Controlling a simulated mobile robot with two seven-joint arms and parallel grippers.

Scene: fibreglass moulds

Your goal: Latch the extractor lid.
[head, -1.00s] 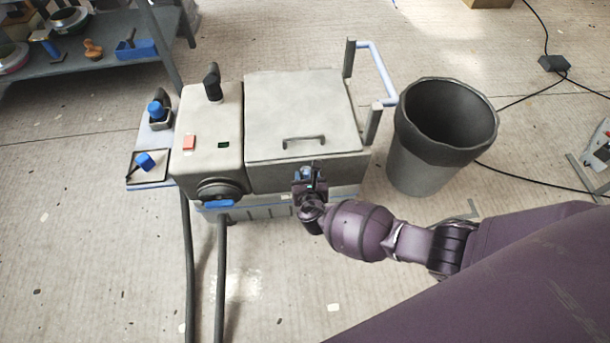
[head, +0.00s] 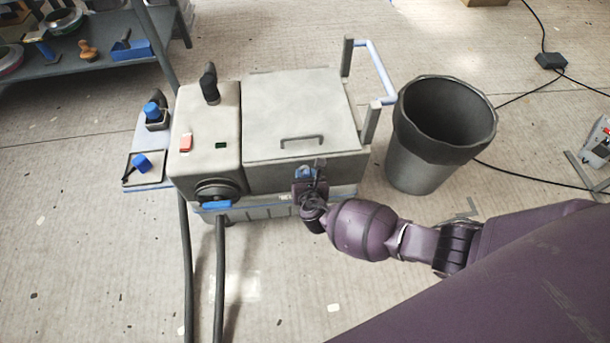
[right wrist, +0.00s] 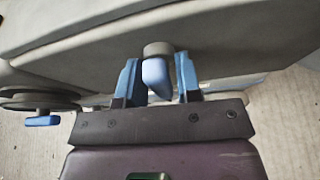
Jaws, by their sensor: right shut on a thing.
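The extractor lid (head: 300,105), a pale grey panel with a dark bar handle (head: 302,141), lies down over the box of the extractor (head: 262,178). On the front of the box is the latch, a blue lever (right wrist: 156,76) on a round grey pivot (right wrist: 158,49), seen in the right wrist view. My right gripper (head: 309,174) is at the box front below the lid handle. Its blue fingers (right wrist: 160,82) stand on either side of the lever and are shut on it. In the head view the gripper hides the latch. My left gripper is not in view.
A dark grey bin (head: 442,140) stands close to the right of the extractor. A blue-grey push handle (head: 375,70) rises at its back right. Two hoses (head: 187,262) hang at the front left. A shelf (head: 95,65) stands at the back left, and a cable (head: 530,175) crosses the right floor.

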